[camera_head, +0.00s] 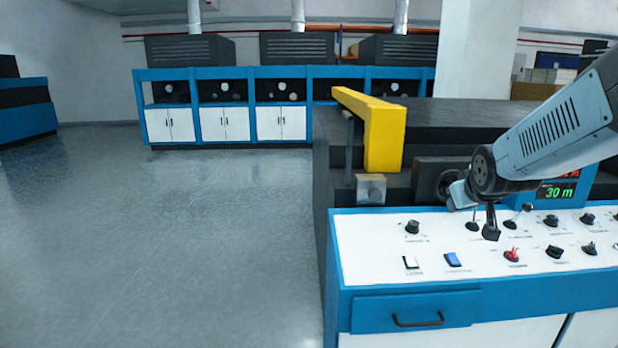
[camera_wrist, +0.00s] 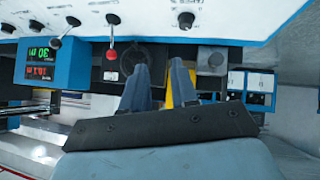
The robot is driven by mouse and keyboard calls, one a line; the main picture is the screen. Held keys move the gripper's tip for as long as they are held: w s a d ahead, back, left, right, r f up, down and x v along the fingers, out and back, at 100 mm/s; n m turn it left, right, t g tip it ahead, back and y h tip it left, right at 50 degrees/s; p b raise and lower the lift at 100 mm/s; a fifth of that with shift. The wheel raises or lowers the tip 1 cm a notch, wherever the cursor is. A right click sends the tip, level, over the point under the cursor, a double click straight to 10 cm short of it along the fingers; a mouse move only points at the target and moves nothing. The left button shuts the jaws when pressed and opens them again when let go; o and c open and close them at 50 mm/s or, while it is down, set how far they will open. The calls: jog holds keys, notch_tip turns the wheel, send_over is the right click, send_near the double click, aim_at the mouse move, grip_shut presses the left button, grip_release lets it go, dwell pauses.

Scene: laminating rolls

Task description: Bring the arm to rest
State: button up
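My arm comes in from the right in the head view, over the control panel (camera_head: 430,240) of the laminating machine. My gripper (camera_head: 459,193) is small and partly hidden there, in front of the machine's dark face and above the panel's back edge. In the wrist view, my gripper (camera_wrist: 158,66) shows two blue-grey fingers standing apart, with nothing between them. The machine and part of a yellow bar (camera_wrist: 181,88) show beyond the fingers. Whether the fingers touch anything is unclear.
The display (camera_head: 557,192) is close behind my arm, with knobs, switches and a red-tipped lever (camera_wrist: 111,53) nearby. The yellow bar (camera_head: 384,140) rises left of my gripper. Blue cabinets (camera_head: 225,123) line the back wall. The grey floor (camera_head: 180,240) at left is clear.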

jog(key=s+a+r+g, duration=0.1)
jog(key=s+a, duration=0.2)
jog(key=s, duration=0.3)
jog(key=s+a+r+g+y, duration=0.1)
jog(key=s+a, duration=0.3)
jog(key=s, duration=0.3)
jog(key=s+a+r+m+g+y, duration=0.1)
jog(key=s+a+g, duration=0.1)
jog(key=s, duration=0.4)
jog(key=shift+s+a+r, duration=0.25)
jog(key=shift+s+a, duration=0.1)
jog(key=shift+a, duration=0.55)
